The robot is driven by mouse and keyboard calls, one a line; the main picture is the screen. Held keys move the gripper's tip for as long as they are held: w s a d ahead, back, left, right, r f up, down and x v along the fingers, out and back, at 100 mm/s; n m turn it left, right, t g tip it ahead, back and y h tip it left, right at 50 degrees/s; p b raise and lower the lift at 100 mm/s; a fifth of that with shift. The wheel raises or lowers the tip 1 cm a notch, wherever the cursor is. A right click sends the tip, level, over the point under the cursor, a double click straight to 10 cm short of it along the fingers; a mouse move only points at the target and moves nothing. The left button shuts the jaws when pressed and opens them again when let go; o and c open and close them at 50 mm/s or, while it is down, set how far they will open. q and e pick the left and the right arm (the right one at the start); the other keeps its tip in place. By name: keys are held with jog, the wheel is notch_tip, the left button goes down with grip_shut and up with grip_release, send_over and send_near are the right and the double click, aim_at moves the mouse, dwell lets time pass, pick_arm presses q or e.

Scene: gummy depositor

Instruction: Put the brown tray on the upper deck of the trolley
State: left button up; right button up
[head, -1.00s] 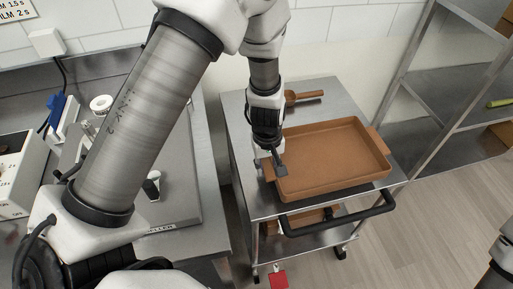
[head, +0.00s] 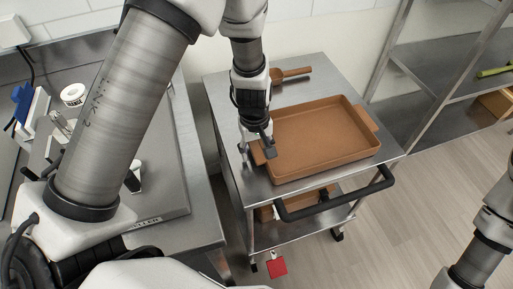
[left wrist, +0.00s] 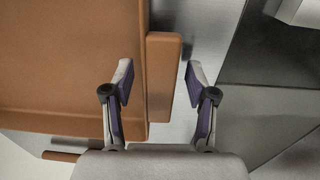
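The brown tray (head: 325,141) lies flat on the upper deck (head: 222,92) of the trolley, with nothing in it. My left gripper (head: 263,150) is at its left handle in the head view. In the left wrist view the tray (left wrist: 70,60) fills the left side, and its handle (left wrist: 163,75) shows between the two fingers of my left gripper (left wrist: 158,75). The fingers are apart, with a gap to the handle on each side. My right gripper is out of view; only part of my right arm shows at the lower right.
A brown scoop (head: 290,74) lies behind the tray on the deck. The trolley's black push handle (head: 335,197) is at its front. A steel counter (head: 180,235) stands to the left and a steel shelf rack (head: 415,110) to the right. The floor at the right front is clear.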

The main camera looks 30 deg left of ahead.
pick_arm(q)
notch_tip(320, 180, up, 12)
jog(key=shift+s+a+r+p, duration=0.15)
jog(key=shift+p, duration=0.3)
dwell(0.4)
